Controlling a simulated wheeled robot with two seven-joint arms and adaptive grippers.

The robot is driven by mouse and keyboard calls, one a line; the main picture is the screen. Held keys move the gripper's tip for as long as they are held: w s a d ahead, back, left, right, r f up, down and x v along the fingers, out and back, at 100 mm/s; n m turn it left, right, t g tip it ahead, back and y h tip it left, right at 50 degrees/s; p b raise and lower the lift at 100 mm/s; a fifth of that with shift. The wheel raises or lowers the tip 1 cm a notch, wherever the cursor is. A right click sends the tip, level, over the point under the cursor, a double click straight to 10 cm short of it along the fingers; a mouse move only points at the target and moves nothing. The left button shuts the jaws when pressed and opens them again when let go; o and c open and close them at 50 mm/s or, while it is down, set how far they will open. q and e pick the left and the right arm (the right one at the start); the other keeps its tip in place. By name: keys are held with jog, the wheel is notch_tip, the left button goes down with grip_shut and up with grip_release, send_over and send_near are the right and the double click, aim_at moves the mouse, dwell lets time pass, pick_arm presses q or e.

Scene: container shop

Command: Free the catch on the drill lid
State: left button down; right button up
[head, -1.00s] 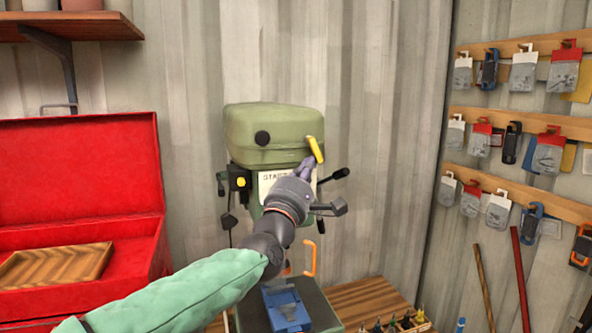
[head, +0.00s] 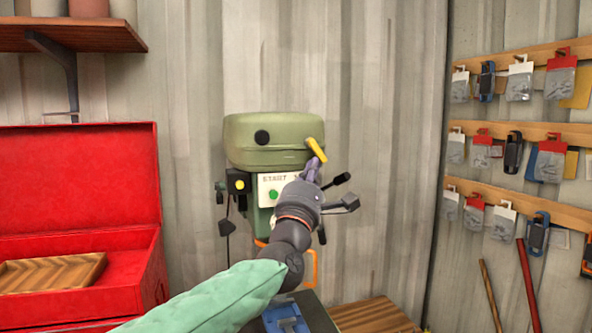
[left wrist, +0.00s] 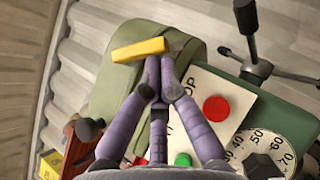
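The drill's green lid (head: 275,133) is down on the drill head, with a round black knob on its face. The yellow catch (head: 316,150) sits slanted at the lid's right front edge; it also shows in the left wrist view (left wrist: 137,50). My left gripper (head: 314,168) is at the catch's lower end. In the left wrist view its purple fingers (left wrist: 160,62) are together at the tips, right against the catch's edge. I cannot see the catch between them. My right gripper is out of view.
A white START panel (head: 276,187) with buttons is below the lid, partly behind my gripper. Black feed handles (head: 338,179) stick out at the right. An open red toolbox (head: 80,190) stands at left. Packaged goods hang on the right wall.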

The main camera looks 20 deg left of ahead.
pick_arm(q)
jog(key=shift+w+d+n+t+y+b, duration=0.2)
jog(key=shift+n+y+b, duration=0.45)
jog(key=shift+n+b, duration=0.25)
jog(key=shift+w+d+n+t+y+b, duration=0.1)
jog(key=shift+d+n+t+y+b, duration=0.15)
jog(key=shift+n+y+b, duration=0.55)
jog(key=shift+w+d+n+t+y+b, duration=0.2)
jog(key=shift+n+y+b, duration=0.35)
jog(key=shift+n+b, duration=0.45)
jog(key=shift+w+d+r+n+y+b, duration=0.1)
jog(key=shift+d+n+y+b, duration=0.1)
jog(key=shift+n+y+b, duration=0.65)
jog(key=shift+w+d+n+y+b, duration=0.15)
jog(key=shift+n+y+b, duration=0.25)
jog(key=shift+n+y, duration=0.8)
jog(key=shift+d+r+n+g+y+b, duration=0.15)
jog(key=shift+n+g+y+b, duration=0.15)
jog(key=shift+n+y, duration=0.4)
jog(key=s+f+b, duration=0.5)
jog(key=s+f, duration=0.3)
jog(key=f, duration=0.2)
jog(key=shift+s+b, duration=0.2)
jog(key=shift+b, duration=0.2)
jog(key=shift+d+f, duration=0.1)
